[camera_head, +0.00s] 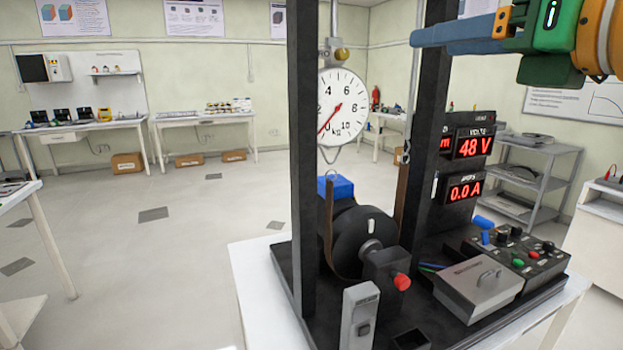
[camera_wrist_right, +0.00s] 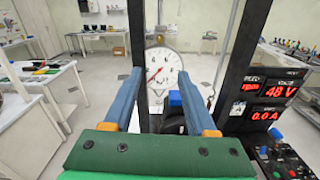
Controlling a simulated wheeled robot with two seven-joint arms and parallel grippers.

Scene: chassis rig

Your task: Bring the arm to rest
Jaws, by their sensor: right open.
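My right gripper (camera_head: 425,36) is at the top right of the head view, with blue fingers pointing left and a green body behind them. It is high, above the chassis rig's displays and near the right black upright (camera_head: 420,130). In the right wrist view the two blue fingers of my right gripper (camera_wrist_right: 159,76) stand apart, with nothing held between them. The dial gauge (camera_head: 343,107) hangs between the rig's uprights and shows beyond the fingers in the wrist view (camera_wrist_right: 160,70). My left gripper is in neither view.
The rig stands on a white table (camera_head: 250,270). It carries a black wheel (camera_head: 352,238), red displays reading 48 V and 0.0 A (camera_head: 466,190), a control box (camera_head: 530,250) and a grey lidded box (camera_head: 478,285). The left black upright (camera_head: 302,150) is another obstacle. Open floor (camera_head: 150,260) lies left.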

